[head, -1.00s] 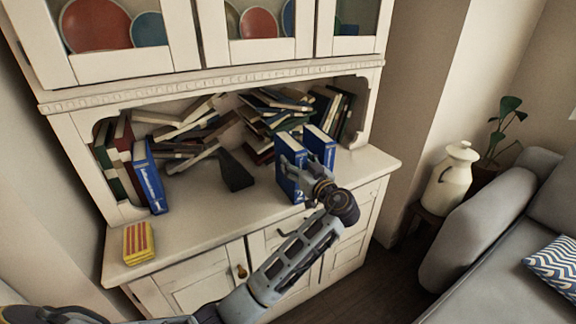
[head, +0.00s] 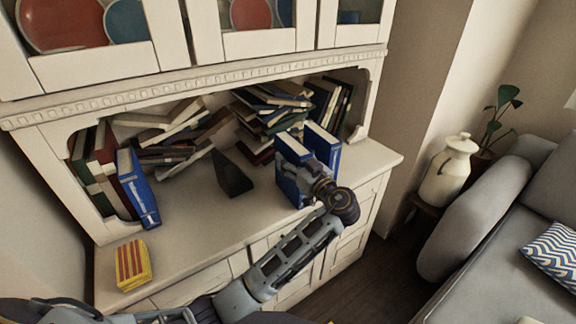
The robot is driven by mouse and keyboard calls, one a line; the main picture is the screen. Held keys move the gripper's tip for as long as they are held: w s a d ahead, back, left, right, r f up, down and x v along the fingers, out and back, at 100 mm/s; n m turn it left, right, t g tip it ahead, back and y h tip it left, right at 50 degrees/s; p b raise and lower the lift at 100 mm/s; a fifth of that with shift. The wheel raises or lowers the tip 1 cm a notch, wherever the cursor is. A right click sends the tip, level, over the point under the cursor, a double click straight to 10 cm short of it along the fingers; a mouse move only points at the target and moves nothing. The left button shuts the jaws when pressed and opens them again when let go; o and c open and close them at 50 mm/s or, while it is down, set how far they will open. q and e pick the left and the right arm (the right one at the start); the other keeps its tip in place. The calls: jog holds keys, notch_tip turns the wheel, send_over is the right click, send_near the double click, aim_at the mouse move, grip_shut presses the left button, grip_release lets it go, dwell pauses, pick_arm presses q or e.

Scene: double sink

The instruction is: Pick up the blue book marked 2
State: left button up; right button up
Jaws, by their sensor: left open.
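Two blue books with pale page edges stand upright at the right of the cabinet shelf. The nearer one (head: 286,186) is partly covered by my left gripper; a "2" showed low on its spine earlier, but I cannot read it now. The other blue book (head: 328,150) stands just behind it to the right. My left gripper (head: 303,170) is open at the nearer book, overlapping its right side and front edge. I cannot tell whether the fingers touch it. My right gripper is not in view.
A dark wedge-shaped object (head: 232,173) stands left of the blue books. Piled books (head: 265,115) fill the back of the shelf. Another blue book (head: 138,188) leans at the left, and a yellow-red striped box (head: 133,265) lies on the counter. The counter's middle (head: 200,225) is clear.

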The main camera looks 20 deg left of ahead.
pick_arm(q)
jog(key=shift+w+a, duration=0.1)
jog(key=shift+a, duration=0.05)
jog(key=shift+r, duration=0.1)
grip_shut()
dwell(0.6)
